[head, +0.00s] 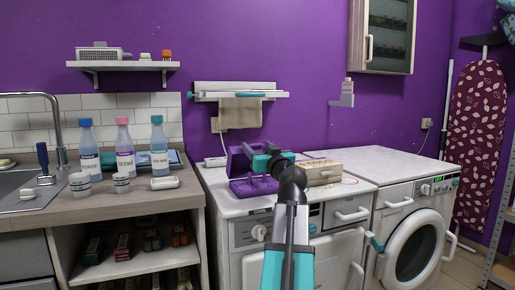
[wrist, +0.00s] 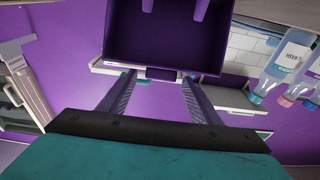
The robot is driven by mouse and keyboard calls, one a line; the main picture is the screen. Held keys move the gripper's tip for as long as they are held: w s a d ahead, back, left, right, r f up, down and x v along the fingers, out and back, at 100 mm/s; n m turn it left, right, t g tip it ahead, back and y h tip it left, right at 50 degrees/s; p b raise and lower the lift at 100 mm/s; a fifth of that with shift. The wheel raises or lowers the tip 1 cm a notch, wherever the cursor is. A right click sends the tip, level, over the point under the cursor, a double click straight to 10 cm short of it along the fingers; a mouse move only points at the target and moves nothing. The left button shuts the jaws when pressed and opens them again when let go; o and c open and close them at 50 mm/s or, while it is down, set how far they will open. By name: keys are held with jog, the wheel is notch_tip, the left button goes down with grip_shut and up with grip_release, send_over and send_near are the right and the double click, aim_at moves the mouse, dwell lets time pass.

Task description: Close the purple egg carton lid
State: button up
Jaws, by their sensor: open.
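The purple egg carton stands on the white counter-top appliance, with its base (head: 254,187) flat and its lid (head: 238,160) raised. In the wrist view the hollow of the lid (wrist: 165,45) fills the top middle, with a small tab at its near edge. My gripper (head: 263,161) is over the carton, beside the raised lid, and partly hides it in the head view. In the wrist view my gripper (wrist: 158,90) is open, its two fingers apart with nothing between them. I cannot tell whether a finger touches the lid.
A cream box (head: 322,173) sits right of the carton. Three labelled bottles (head: 124,150) and several small jars stand on the left counter. A wall rack with a cloth (head: 240,110) hangs behind. A white washer (head: 405,235) stands at right.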

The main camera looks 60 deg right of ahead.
jog(key=b+v, duration=0.4)
jog(key=v, duration=0.9)
dwell(0.4)
jog(key=shift+s+a, duration=0.15)
jog(key=shift+a, duration=0.05)
